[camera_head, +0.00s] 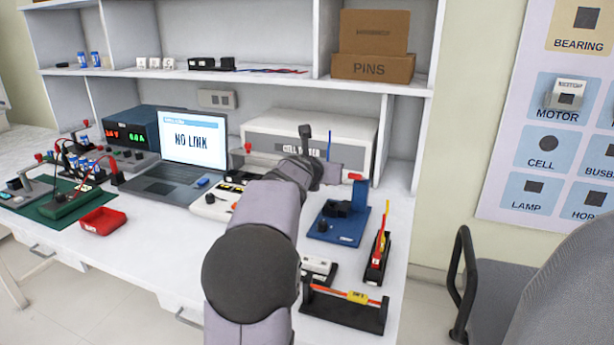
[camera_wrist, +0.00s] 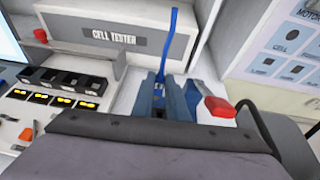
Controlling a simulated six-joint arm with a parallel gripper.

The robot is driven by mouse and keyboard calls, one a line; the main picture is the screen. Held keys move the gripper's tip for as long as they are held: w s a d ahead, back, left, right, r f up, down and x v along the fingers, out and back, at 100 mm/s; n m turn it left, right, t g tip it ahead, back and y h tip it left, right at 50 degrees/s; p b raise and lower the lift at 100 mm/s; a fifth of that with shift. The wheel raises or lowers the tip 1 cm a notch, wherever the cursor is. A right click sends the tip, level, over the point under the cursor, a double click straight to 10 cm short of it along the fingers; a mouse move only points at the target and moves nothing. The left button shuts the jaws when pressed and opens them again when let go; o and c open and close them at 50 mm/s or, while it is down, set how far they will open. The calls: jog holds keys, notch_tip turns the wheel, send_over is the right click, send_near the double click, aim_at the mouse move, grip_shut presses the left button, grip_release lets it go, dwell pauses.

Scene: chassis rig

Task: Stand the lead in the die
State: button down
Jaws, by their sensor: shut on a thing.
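The lead (camera_head: 329,144) is a thin blue strip, held roughly upright; it also rises above the jaws in the wrist view (camera_wrist: 171,38). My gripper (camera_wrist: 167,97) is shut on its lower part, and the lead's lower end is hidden. The die appears to belong to the blue press (camera_head: 326,234), which has black blocks on its base, a blue column and a red-tipped handle (camera_head: 355,176). In the head view my gripper is above and behind the press base, with the lead apart from the black blocks. The red and white handle tip (camera_wrist: 218,108) is close to the right of my jaws.
The cell tester (camera_head: 350,128) stands behind. Two black racks with red and orange wires (camera_head: 378,250) (camera_head: 345,308) lie right and in front. A laptop (camera_head: 190,145), a red tray (camera_head: 102,220) and a green mat (camera_head: 40,210) are at left.

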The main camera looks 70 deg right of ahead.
jog(key=shift+s+d+r+m+g, duration=0.1)
jog(key=shift+s+m+g, duration=0.1)
jog(key=shift+s, duration=0.15)
jog(key=shift+s+r+m+g, duration=0.1)
jog(key=shift+s+g, duration=0.1)
jog(key=shift+s, duration=0.15)
jog(key=shift+f+b, duration=3.35)
jog(key=shift+f, duration=0.4)
jog(key=shift+f, duration=0.15)
jog(key=c, duration=1.7)
grip_release()
jog(key=shift+o, duration=0.2)
jog(key=v, duration=0.7)
jog(key=shift+a, duration=0.25)
